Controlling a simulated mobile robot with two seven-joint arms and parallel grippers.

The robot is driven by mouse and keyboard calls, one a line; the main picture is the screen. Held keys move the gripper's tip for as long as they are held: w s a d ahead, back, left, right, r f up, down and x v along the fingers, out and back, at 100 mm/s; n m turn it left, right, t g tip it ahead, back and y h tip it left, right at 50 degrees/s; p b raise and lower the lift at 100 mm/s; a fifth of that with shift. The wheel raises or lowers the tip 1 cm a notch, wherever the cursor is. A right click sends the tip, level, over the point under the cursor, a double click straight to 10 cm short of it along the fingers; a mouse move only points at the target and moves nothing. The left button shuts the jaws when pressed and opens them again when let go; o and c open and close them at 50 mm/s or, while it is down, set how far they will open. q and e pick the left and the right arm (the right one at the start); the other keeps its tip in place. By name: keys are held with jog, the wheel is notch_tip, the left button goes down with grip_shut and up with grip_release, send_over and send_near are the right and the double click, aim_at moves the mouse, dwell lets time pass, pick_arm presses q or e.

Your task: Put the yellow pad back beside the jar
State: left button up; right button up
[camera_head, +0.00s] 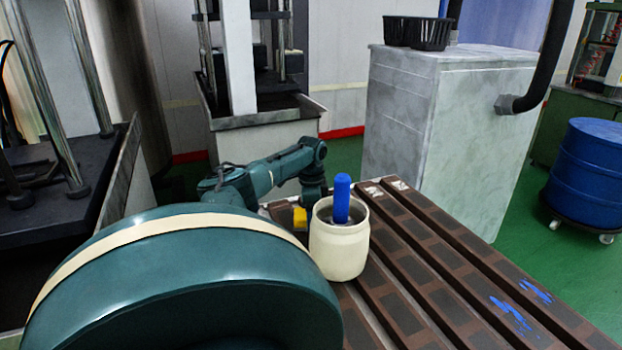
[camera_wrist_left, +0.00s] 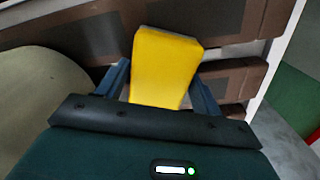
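The yellow pad (camera_head: 300,218) shows just left of the cream jar (camera_head: 338,250), which stands upright on the brown slatted table. A blue handle (camera_head: 342,198) sticks up out of the jar. My left gripper (camera_head: 311,195) reaches down behind the jar, and its fingertips are mostly hidden in the head view. In the left wrist view, the pad (camera_wrist_left: 166,70) sits between the two fingers of the left gripper (camera_wrist_left: 160,78), with a finger against each side. Whether the pad touches the table is unclear. The jar's pale side (camera_wrist_left: 38,100) is close at the left. My right gripper is not in view.
The slatted table (camera_head: 420,245) is clear to the right of the jar, with blue smears near its right edge. A blue drum (camera_head: 590,175) is at the far right. My own teal arm link fills the lower left.

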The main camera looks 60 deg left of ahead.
pick_arm(q)
jog(key=shift+o, duration=1.3)
jog(key=shift+r, duration=0.1)
notch_tip(320, 180, up, 13)
jog(key=p, duration=0.1)
jog(key=shift+f, duration=0.2)
